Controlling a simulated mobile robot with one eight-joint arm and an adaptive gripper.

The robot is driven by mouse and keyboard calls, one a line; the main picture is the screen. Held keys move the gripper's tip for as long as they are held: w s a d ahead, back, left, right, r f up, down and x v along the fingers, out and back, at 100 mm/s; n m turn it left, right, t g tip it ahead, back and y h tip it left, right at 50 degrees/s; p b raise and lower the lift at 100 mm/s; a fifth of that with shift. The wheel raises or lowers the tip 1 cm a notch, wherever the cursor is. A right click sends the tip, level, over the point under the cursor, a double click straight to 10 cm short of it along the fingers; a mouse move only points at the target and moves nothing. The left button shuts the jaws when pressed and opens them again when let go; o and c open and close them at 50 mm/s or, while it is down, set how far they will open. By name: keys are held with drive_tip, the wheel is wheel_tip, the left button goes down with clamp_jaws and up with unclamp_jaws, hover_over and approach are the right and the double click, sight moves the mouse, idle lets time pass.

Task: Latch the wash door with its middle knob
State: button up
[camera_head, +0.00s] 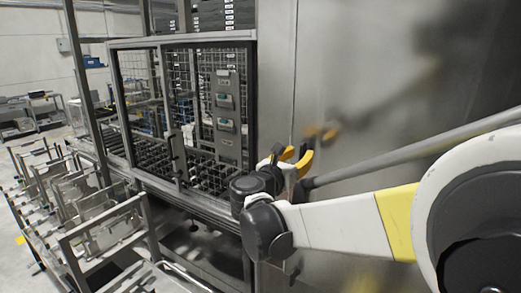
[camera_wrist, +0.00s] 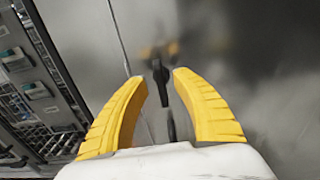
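My gripper (camera_head: 300,158) is in front of the smooth steel wall, right of the mesh cage. In the wrist view its two yellow fingers (camera_wrist: 158,85) are spread apart. A narrow dark shape (camera_wrist: 161,78) shows in the gap between them; I cannot tell whether it is a knob or a reflection. A framed mesh door (camera_head: 113,95) with a dark upright handle (camera_head: 178,155) stands at the cage front, left of my gripper. I cannot tell whether it is latched. No middle knob can be made out for certain.
A grey control panel (camera_head: 226,145) with labelled green-marked controls is on the cage; it also shows in the wrist view (camera_wrist: 25,75). The steel wall (camera_head: 350,60) reflects my gripper. Metal racks (camera_head: 105,225) stand at lower left. Open floor (camera_head: 15,240) lies at far left.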

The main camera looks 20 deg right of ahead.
drive_tip(key=shift+x, duration=1.3)
clamp_jaws()
